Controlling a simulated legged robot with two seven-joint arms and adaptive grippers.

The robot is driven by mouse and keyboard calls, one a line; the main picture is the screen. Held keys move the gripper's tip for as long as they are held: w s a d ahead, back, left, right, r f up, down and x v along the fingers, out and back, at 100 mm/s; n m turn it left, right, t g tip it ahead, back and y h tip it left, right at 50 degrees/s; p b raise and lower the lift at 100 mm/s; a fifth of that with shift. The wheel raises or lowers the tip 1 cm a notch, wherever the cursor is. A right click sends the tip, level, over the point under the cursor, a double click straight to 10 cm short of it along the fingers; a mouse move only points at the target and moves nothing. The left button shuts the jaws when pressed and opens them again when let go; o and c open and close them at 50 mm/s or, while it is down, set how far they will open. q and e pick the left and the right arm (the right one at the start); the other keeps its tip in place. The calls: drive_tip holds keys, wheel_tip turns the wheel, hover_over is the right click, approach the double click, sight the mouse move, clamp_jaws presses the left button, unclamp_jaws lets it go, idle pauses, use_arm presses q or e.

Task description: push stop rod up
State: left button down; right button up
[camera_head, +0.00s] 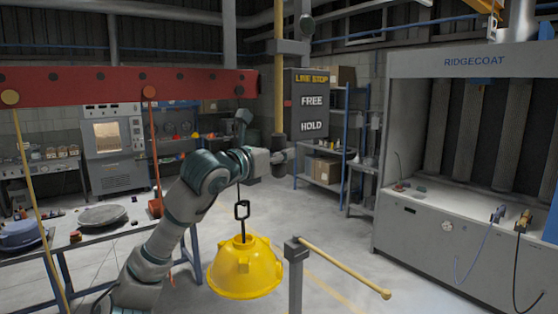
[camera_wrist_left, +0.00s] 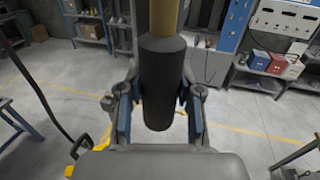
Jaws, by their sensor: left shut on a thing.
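The stop rod (camera_head: 279,85) is a yellow upright rod that hangs beside the dark LINE STOP sign (camera_head: 311,103). The sign reads FREE above HOLD, and a small red mark shows near its left edge. The rod's black grip (camera_head: 279,142) is at its lower end. In the left wrist view the black grip (camera_wrist_left: 163,75) stands upright between the two fingers of my left gripper (camera_wrist_left: 160,112). In the head view my left gripper (camera_head: 284,157) is shut on the grip, near its lower end. My right gripper is in neither view.
A grey post with a yellow bar (camera_head: 345,267) stands at front centre. A red beam (camera_head: 120,86) crosses the left. The RIDGECOAT booth (camera_head: 450,230) stands at right.

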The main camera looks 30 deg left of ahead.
use_arm(q)
drive_tip(key=shift+r, duration=0.65)
drive_tip(key=shift+s+a, duration=0.15)
drive_tip(key=c, duration=1.2)
unclamp_jaws()
drive_tip(key=shift+r, duration=0.1)
drive_tip(key=o, duration=0.5)
drive_tip(key=shift+c, duration=0.2)
drive_tip(key=shift+f, duration=0.2)
drive_tip(key=shift+w, duration=0.2)
drive_tip(key=shift+s, duration=0.1)
drive_tip(key=s+a, duration=0.1)
drive_tip(key=s, duration=1)
drive_tip(key=shift+s+a+f, duration=0.15)
drive_tip(key=shift+s+a, duration=0.15)
drive_tip(key=shift+a, duration=0.1)
